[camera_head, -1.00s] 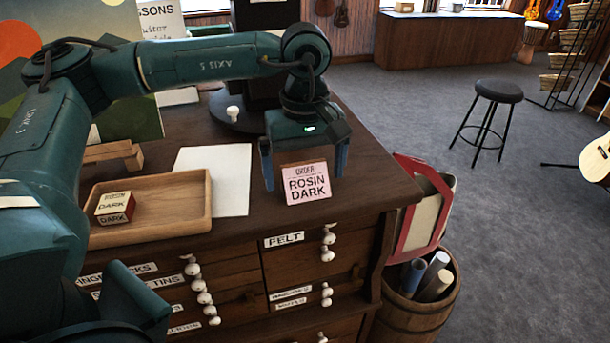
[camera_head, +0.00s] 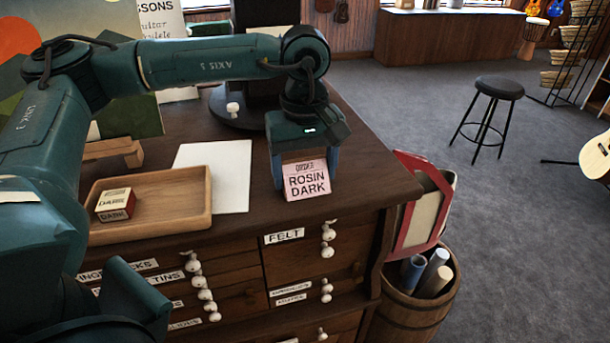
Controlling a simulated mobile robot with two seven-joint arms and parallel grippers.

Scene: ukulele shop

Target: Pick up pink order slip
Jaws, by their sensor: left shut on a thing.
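The pink order slip (camera_head: 307,182) reads "ORDER ROSIN DARK". It stands tilted at the front right of the dark wooden cabinet top. My left gripper (camera_head: 304,174) comes down over it from above, with one finger on each side. Its fingers are shut on the slip, and the slip still appears at or very near the cabinet top. My right gripper is not in view.
A wooden tray (camera_head: 182,218) holds a small rosin box (camera_head: 115,206) at the left. A white sheet (camera_head: 232,176) lies between tray and slip. A barrel with rolled tubes (camera_head: 412,318) and a red-framed rack (camera_head: 424,200) stand right of the cabinet.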

